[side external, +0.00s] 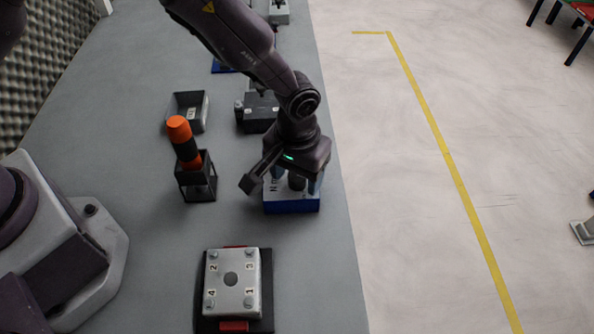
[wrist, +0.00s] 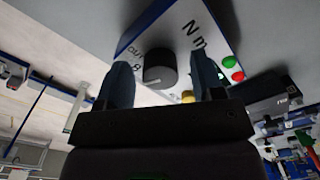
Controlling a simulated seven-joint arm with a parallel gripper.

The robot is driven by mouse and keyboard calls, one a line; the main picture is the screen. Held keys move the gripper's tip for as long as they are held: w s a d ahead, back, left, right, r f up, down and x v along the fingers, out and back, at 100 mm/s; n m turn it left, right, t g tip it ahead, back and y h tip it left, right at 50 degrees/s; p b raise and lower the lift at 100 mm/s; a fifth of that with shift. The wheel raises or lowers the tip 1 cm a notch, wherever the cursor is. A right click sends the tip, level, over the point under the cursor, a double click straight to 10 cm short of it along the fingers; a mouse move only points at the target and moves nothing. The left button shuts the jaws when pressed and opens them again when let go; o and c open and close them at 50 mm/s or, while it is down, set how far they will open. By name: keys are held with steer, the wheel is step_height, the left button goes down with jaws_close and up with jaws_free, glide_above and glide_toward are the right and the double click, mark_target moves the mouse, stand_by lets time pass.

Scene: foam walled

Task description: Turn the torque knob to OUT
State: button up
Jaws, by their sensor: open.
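The torque knob (wrist: 160,70) is a dark round knob on the light top face of a blue-edged box (side external: 291,206). In the wrist view the box top (wrist: 208,22) carries the marks "OUT", "8" and "N m". My gripper (side external: 296,184) points down over the box. In the wrist view its open fingers (wrist: 160,62) stand on either side of the knob, with a gap visible at both sides. I cannot tell whether they touch it. In the side view the knob is partly hidden between the fingers.
Red and green buttons (wrist: 233,69) and a yellow one (wrist: 188,97) lie near the right finger. A holder with an orange-handled tool (side external: 186,142), a grey tray (side external: 188,110) and a numbered metal plate (side external: 232,283) stand around. The bench edge is close on the right.

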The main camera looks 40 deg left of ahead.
steer(key=c, duration=0.9)
steer(key=shift+m, duration=0.3)
steer(key=m, duration=0.4)
steer(key=shift+m, duration=2.2)
steer(key=o, duration=0.9)
